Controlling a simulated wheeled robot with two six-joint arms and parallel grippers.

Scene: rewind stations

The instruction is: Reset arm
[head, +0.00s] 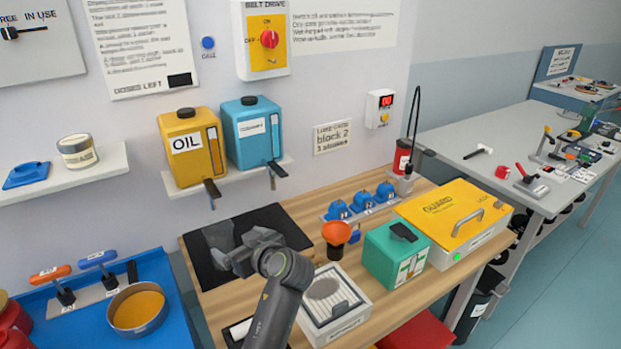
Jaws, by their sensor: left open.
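My left gripper (228,252) is over the black mat (262,221) at the left end of the wooden bench (375,270). Its jaws are open and I see nothing held between them. My left arm rises from the bottom of the head view and hides part of the mat and bench. Whether the gripper touches the mat, I cannot tell. My right gripper is not in view.
Right of my gripper stand an orange-topped knob (336,232), a white filter tray (333,305), a green box (396,253) and a yellow guard box (455,215). A blue table (90,320) is left.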

